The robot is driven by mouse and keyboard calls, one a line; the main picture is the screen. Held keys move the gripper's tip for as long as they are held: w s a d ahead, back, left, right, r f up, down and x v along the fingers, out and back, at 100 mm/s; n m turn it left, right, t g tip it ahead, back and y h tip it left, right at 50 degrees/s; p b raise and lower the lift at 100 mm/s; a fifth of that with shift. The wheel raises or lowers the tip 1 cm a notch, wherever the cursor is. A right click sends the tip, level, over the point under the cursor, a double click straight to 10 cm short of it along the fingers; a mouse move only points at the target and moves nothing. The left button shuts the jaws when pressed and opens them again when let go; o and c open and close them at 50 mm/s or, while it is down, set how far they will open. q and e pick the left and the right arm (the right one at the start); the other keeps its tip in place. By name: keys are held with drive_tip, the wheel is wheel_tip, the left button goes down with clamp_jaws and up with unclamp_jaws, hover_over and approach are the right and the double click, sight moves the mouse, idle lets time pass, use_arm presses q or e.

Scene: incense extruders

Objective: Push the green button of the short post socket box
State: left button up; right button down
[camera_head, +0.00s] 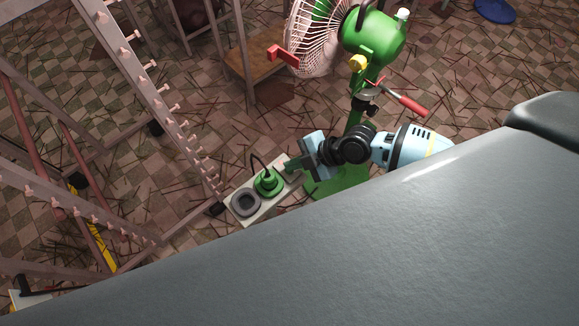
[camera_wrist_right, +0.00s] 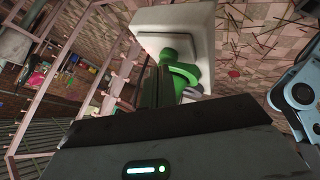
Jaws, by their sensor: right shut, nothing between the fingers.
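The pale socket box (camera_head: 257,212) stands just beyond the grey surface's edge in the head view. A dark round socket (camera_head: 245,204) is at its left end, and a green plug (camera_head: 267,183) with a black cord sits in its middle. My right gripper (camera_head: 289,167) is shut and empty, with its fingertips at the box's right end. Contact cannot be told. The wrist view shows the pale box (camera_wrist_right: 150,20), the green plug (camera_wrist_right: 183,76) and my dark fingers (camera_wrist_right: 156,72) beside the plug. I cannot make out the green button; the fingers may cover it. My left gripper is not in view.
A green fan (camera_head: 375,38) on a green stand is close behind my right arm, with a red-handled part (camera_head: 405,103). A pegged metal rack (camera_head: 160,95) stands left of the box. A large grey surface (camera_head: 330,250) fills the foreground. Thin sticks litter the checkered floor (camera_head: 480,75).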

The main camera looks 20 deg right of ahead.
drive_tip(key=shift+r, duration=0.1)
drive_tip(key=shift+r+p, duration=1)
drive_tip(key=shift+r, duration=0.65)
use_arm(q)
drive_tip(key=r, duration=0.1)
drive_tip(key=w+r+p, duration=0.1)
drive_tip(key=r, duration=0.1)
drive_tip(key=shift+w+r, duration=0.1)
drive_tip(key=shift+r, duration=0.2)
use_arm(e)
wheel_tip(320, 180, up, 3)
drive_tip(key=shift+f, duration=0.2)
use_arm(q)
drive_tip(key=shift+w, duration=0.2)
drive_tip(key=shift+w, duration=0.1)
use_arm(e)
drive_tip(key=shift+d, duration=0.1)
